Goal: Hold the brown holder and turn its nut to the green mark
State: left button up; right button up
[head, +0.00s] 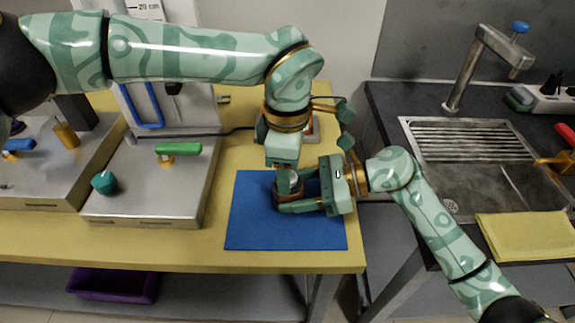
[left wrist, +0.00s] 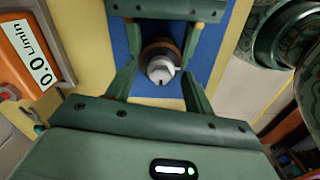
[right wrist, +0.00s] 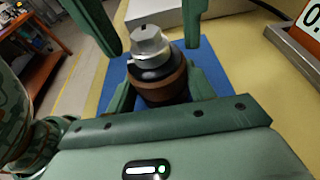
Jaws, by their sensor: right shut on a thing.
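The brown holder (head: 278,199) stands upright on the blue mat and also shows in the right wrist view (right wrist: 165,88). A silver nut (right wrist: 149,46) with a small dark mark sits on top, above a black collar; the nut also shows in the left wrist view (left wrist: 160,68). My right gripper (head: 292,196) is shut on the holder from the right side. My left gripper (head: 288,184) points down from above; its fingers stand apart on either side of the nut, with gaps visible in both wrist views. I cannot make out a green mark.
The blue mat (head: 262,235) lies on the yellow table (head: 200,252). A metal box with a green handle (head: 178,148) and teal knob (head: 103,183) stands to the left. An orange-framed flow display (left wrist: 30,52) is close behind. A sink (head: 470,165) is at the right.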

jog(key=shift+s+f, duration=0.1)
jog(key=shift+f, duration=0.05)
jog(key=o, duration=1.5)
pick_arm(q)
notch_tip(320, 180, up, 12)
pick_arm(e)
jog(key=shift+o, duration=0.2)
pick_arm(q)
jog(key=shift+f, duration=0.1)
